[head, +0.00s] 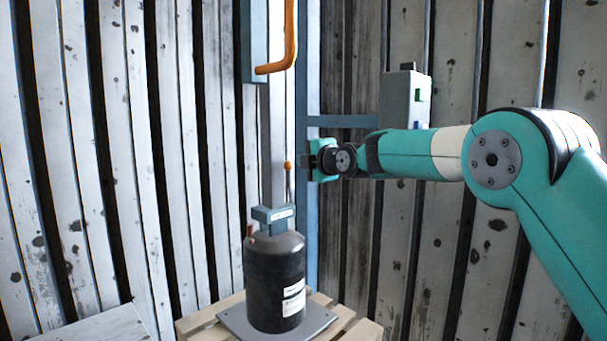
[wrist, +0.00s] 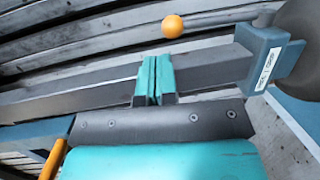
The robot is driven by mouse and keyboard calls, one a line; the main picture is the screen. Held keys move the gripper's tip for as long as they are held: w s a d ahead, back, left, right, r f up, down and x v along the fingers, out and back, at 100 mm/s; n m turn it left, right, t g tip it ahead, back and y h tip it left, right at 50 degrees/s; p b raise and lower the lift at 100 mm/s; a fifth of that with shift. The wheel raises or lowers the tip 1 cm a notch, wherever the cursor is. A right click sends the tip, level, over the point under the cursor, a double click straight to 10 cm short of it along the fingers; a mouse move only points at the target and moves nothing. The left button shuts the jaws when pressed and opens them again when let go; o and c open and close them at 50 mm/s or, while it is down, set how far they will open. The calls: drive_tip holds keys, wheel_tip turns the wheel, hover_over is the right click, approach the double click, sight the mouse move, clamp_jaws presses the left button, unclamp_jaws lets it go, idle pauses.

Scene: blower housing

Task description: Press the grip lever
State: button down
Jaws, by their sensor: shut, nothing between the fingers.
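A thin upright lever with an orange ball tip (head: 288,165) rises from the blue-grey block (head: 273,217) on top of the black tank (head: 275,280). I take it to be the grip lever. In the wrist view, the orange ball (wrist: 173,26) shows just beyond my fingertips and the labelled block (wrist: 271,58) is at the right. My gripper (head: 316,160) is right of the ball at about its height in the head view. In the wrist view, my gripper (wrist: 154,72) has its teal fingers together and empty, seemingly apart from the ball.
The tank stands on a grey plate (head: 300,335) over a wooden pallet (head: 362,331). An orange bent pipe (head: 289,45) hangs above on a blue-grey panel (head: 255,40). A grey box (head: 405,98) is on the wall behind my arm. Weathered plank walls close the back.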

drive_tip(key=shift+r+b+v, duration=0.1)
drive_tip(key=shift+b+v, duration=0.35)
drive_tip(key=shift+v, duration=0.75)
drive_tip(key=shift+r+b+v, duration=0.15)
drive_tip(key=shift+b+v, duration=0.3)
drive_tip(key=shift+v, duration=0.7)
drive_tip(key=s+d+f+m+g+h, duration=0.15)
drive_tip(key=s+f+m+g, duration=0.45)
drive_tip(key=s, duration=1.1)
drive_tip(key=s+d+f+m+g+h, duration=0.1)
drive_tip(key=s+d+f+m+g, duration=0.45)
drive_tip(key=s, duration=1.05)
drive_tip(key=s+f+m+g+h, duration=0.25)
drive_tip(key=s+f+m, duration=0.45)
drive_tip(key=s, duration=1)
wheel_tip(320, 180, up, 37)
drive_tip(key=n+y+p, duration=0.1)
drive_tip(key=p, duration=3.7)
drive_tip(key=shift+w+f+g, duration=0.2)
drive_tip(key=shift+w+g, duration=0.1)
drive_tip(key=shift+w, duration=0.05)
